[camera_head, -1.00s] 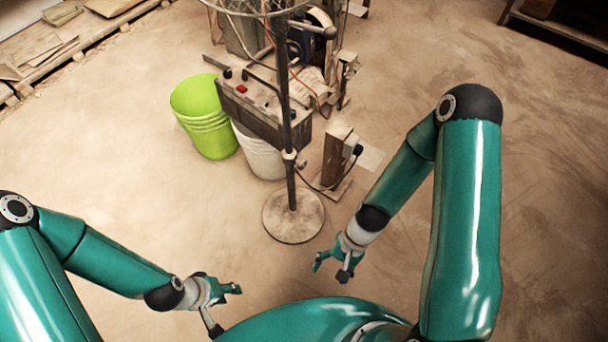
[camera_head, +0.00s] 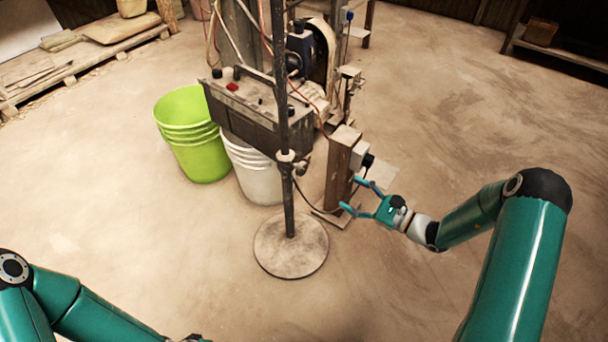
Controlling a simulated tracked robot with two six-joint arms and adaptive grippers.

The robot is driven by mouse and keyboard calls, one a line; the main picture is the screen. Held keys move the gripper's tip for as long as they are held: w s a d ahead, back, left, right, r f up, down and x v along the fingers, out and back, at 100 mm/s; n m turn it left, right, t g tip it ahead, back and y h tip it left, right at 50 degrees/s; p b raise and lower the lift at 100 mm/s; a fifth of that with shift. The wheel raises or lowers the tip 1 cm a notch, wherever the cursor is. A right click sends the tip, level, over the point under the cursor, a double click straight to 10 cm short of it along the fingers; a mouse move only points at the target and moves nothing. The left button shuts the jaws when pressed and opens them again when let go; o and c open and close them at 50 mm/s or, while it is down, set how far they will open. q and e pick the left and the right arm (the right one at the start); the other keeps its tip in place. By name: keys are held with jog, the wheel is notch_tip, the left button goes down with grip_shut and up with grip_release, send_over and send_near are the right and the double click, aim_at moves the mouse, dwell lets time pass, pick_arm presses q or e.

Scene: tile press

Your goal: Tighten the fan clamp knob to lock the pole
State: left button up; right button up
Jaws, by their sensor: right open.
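The fan's dark pole (camera_head: 281,95) stands upright on a round, dusty base (camera_head: 291,248). A pale clamp collar (camera_head: 286,157) sits around the pole, and its small knob (camera_head: 302,167) sticks out on the right side. My right gripper (camera_head: 352,196) is open and empty, to the right of the pole and lower than the knob, apart from both. Its fingers point left toward the pole. My left arm is at the bottom left. Only a sliver of its end shows at the bottom edge, and its fingers are out of view.
A grey control box (camera_head: 258,112) stands behind the pole. A green bucket (camera_head: 192,140) and a white bucket (camera_head: 254,175) are behind it to the left. A wooden post (camera_head: 338,175) with a cable stands close behind my right gripper. The floor in front is clear.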

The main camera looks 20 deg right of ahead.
aim_at(305, 170)
jog(key=b+x, duration=0.3)
jog(key=x, duration=1.1)
jog(key=shift+a+f+b, duration=0.15)
jog(key=shift+a+b, duration=0.1)
jog(key=shift+b, duration=0.15)
jog(key=shift+x, duration=0.8)
jog(key=c, duration=1.1)
jog(key=shift+d, duration=0.25)
jog(key=shift+c, duration=0.3)
jog(key=shift+a, duration=0.1)
